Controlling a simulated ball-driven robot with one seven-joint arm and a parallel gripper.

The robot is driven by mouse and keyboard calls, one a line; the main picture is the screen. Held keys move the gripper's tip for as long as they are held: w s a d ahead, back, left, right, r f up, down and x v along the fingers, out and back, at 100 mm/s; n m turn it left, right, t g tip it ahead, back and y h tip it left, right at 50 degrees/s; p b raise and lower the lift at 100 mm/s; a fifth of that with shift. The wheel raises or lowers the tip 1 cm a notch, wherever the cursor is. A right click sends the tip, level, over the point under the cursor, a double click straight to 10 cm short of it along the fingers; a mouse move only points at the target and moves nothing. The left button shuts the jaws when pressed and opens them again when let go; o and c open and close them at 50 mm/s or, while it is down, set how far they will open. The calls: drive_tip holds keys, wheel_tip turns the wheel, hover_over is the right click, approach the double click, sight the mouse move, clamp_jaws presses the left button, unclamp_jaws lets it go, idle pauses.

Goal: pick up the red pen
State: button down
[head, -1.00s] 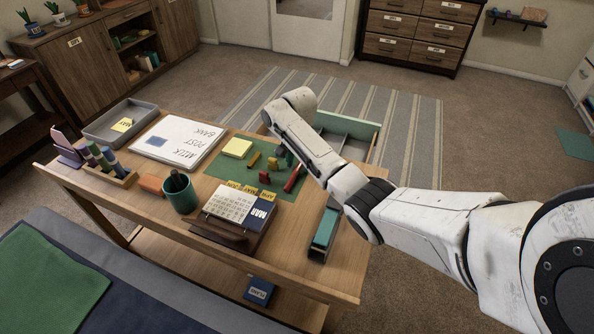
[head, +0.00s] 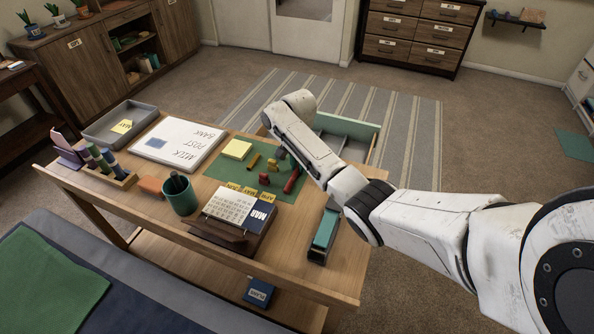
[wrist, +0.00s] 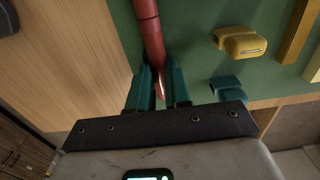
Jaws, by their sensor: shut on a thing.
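The red pen (head: 292,182) lies near the right edge of the green desk blotter (head: 217,170), beside my forearm in the head view. In the wrist view, the red pen (wrist: 150,35) runs down from the top edge, and its pointed end is between the two teal fingers of my gripper (wrist: 160,88). The gripper is shut on that end. In the head view my arm hides most of the gripper. I cannot tell whether the pen is clear of the blotter.
Small yellow pieces (wrist: 240,40) lie close to the pen. A teal stapler (head: 324,234), a desk calendar (head: 235,205) and a green pen cup (head: 181,196) stand nearer. Sticky notes (head: 237,149) lie on the blotter. An open drawer (head: 352,128) is beyond my arm.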

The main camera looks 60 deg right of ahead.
drive_tip(key=shift+r, duration=0.6)
drive_tip(key=s+a+r+p, duration=0.8)
drive_tip(key=s+r+p, duration=0.3)
drive_tip(key=shift+a+r, duration=0.25)
drive_tip(key=shift+r, duration=0.15)
drive_tip(key=shift+s, duration=0.1)
